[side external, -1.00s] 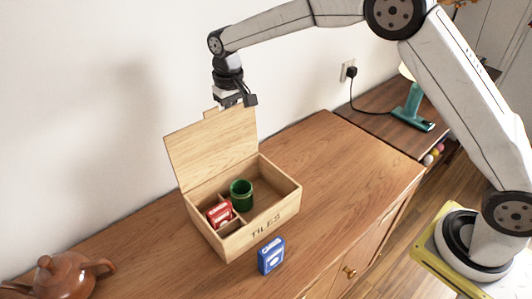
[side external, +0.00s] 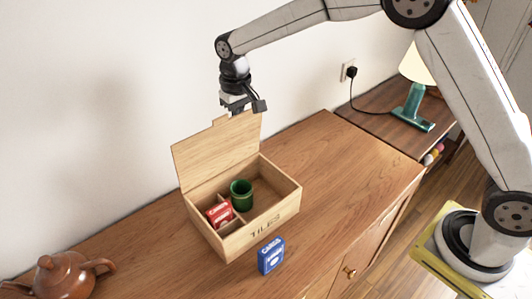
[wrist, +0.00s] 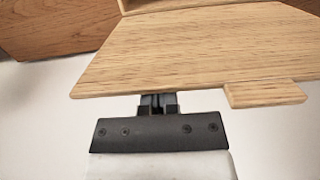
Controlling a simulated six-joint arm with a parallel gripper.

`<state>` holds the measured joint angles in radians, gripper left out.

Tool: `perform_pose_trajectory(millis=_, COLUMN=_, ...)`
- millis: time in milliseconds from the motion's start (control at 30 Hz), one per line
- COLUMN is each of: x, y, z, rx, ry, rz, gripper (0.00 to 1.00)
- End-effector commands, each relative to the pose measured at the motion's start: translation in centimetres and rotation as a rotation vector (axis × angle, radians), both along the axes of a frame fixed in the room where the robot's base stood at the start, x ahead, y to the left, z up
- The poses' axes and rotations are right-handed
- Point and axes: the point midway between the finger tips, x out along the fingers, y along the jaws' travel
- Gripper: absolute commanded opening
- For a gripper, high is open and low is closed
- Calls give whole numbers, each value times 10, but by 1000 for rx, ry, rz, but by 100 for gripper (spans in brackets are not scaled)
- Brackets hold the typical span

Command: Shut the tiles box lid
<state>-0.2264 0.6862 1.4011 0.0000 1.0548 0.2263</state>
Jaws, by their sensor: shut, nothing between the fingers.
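The tiles box (side external: 285,207) is a light wooden box marked TILES, standing on the wooden cabinet top. Its lid (side external: 213,155) is hinged at the back and stands up, nearly upright, with a small tab on its top edge. In the wrist view the lid (wrist: 190,48) fills the upper middle, with its tab (wrist: 265,93) at right. My gripper (side external: 238,110) is shut and empty at the lid's top edge, on its wall side. In the wrist view the fingers (wrist: 158,104) reach the lid's edge, and their tips are hidden behind it.
Inside the box are a green cup (side external: 241,195) and a red card pack (side external: 220,214). A blue card pack (side external: 271,255) stands in front of the box. A brown teapot (side external: 62,276) is at the lower left. The white wall is close behind; the cabinet top at right is clear.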

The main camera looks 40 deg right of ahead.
Motion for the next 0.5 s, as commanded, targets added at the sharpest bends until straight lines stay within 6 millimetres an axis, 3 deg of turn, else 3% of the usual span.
perform_pose_trajectory(millis=500, x=-4, y=0, z=11, rx=1, ry=-3, rz=0, gripper=0)
